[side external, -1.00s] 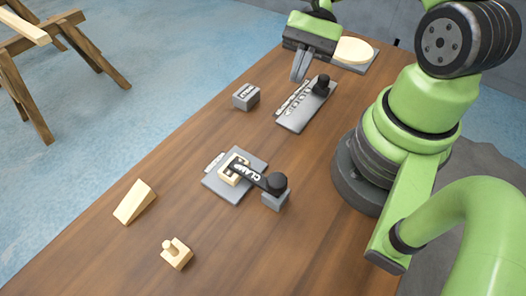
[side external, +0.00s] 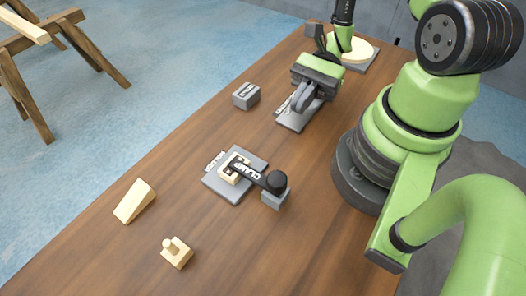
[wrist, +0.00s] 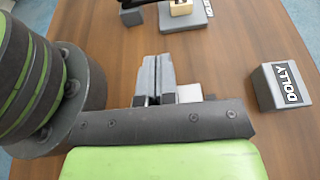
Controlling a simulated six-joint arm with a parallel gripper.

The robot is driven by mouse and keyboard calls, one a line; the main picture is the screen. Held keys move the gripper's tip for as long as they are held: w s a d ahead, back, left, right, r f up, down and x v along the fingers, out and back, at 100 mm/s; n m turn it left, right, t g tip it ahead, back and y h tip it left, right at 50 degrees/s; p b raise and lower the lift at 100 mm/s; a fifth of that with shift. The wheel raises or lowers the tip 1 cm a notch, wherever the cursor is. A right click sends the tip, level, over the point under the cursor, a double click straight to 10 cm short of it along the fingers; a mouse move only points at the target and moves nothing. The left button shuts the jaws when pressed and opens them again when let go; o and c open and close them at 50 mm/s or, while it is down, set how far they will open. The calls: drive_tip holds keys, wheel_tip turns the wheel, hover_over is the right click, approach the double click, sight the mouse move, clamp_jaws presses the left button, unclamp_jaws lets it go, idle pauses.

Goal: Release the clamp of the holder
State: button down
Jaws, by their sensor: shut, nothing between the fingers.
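The holder is a grey plate (side external: 222,188) on the table. A light wooden piece (side external: 236,169) sits on it, with a black lever marked CLAMP (side external: 257,174) lying across it. The lever's round black knob (side external: 277,181) rests over a small grey block (side external: 275,201). In the wrist view the holder (wrist: 185,22) shows only in part at the top edge. My gripper (side external: 298,106) is shut and empty, behind the holder in the side view, over a second grey panel (side external: 297,124). Its closed fingers also show in the wrist view (wrist: 157,72). My gripper hides much of that panel.
A grey block marked DOLLY (wrist: 282,87) stands near the panel; it also shows in the side view (side external: 246,96). A wooden wedge (side external: 134,201) and a small pegged wooden block (side external: 176,253) lie at the front. A round light disc (side external: 358,51) lies at the back.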

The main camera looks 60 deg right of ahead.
sight(253, 168)
drive_tip(key=x, duration=1.2)
drive_tip(key=shift+s+r, duration=0.1)
drive_tip(key=shift+r, duration=0.25)
drive_tip(key=shift+a, duration=0.75)
drive_tip(key=shift+w+a+n+g, duration=0.15)
drive_tip(key=shift+a+n+g, duration=0.05)
drive_tip(key=shift+n+g, duration=0.25)
drive_tip(key=shift+w+a+n+g, duration=0.15)
drive_tip(key=shift+n+g, duration=0.2)
drive_tip(key=shift+g, duration=0.2)
drive_tip(key=v, duration=0.9)
drive_tip(key=s+f+v, duration=0.1)
drive_tip(key=v, duration=0.3)
drive_tip(key=shift+w+d+r, duration=0.1)
drive_tip(key=shift+d+r, duration=0.1)
drive_tip(key=shift+d, duration=0.35)
